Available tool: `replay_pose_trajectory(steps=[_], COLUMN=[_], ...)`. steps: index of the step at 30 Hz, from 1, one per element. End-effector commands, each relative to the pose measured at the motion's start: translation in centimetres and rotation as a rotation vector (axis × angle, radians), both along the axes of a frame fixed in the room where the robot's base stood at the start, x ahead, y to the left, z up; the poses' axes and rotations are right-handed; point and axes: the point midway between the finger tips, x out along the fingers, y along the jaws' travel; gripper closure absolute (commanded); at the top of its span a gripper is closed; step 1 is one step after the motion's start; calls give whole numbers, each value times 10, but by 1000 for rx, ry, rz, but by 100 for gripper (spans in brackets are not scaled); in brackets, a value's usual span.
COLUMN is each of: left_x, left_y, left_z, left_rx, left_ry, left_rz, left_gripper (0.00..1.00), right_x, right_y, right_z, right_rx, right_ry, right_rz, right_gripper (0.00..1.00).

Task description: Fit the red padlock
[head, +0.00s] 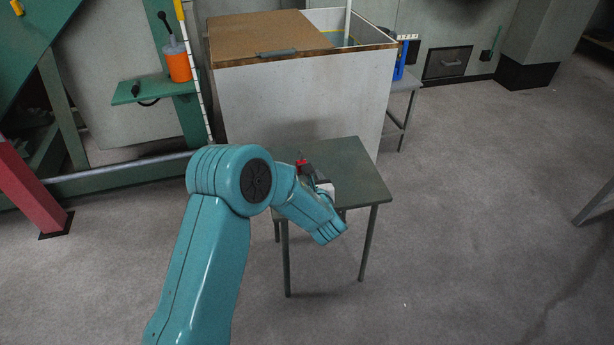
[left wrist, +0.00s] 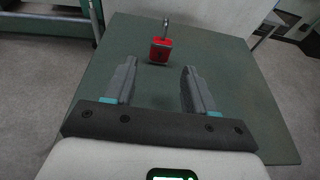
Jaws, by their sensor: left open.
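The red padlock (left wrist: 161,50) stands on the small dark green table (left wrist: 222,62), its grey shackle (left wrist: 165,27) pointing up. In the head view the padlock (head: 302,164) is a small red patch on the table (head: 352,160), partly hidden by my left arm. My left gripper (left wrist: 158,82) is open and empty. Its two fingers point toward the padlock, which lies beyond the fingertips and roughly between their lines, apart from both. In the head view the left gripper is mostly hidden behind my wrist. My right gripper is in neither view.
A large white box (head: 300,97) with a brown lid (head: 265,37) stands right behind the table. A green shelf (head: 155,88) with an orange container (head: 178,63) is at the back left. A red post (head: 28,190) stands at the far left.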

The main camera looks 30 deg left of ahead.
Motion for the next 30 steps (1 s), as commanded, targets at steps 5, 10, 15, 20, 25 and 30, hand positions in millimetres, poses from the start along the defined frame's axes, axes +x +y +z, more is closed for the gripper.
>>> replay_pose_trajectory(steps=[5, 10, 15, 20, 25, 30], left_x=[9, 25, 43, 52, 53, 53], left_y=[7, 22, 39, 47, 48, 49], left_z=[-6, -14, -22, -23, -23, -20], left_rx=[0, -1, 0, 0, 0, 1], left_ry=[0, 0, 0, 1, 0, -1], left_rz=[1, 2, 1, -1, 0, 0], left_gripper=[45, 45, 45, 67, 100, 100], right_x=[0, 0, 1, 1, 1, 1], right_y=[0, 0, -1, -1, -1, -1], right_z=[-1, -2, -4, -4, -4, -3], right_rx=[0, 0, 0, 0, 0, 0], right_ry=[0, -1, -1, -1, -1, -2], right_rz=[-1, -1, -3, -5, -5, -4], right_gripper=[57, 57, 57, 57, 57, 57])
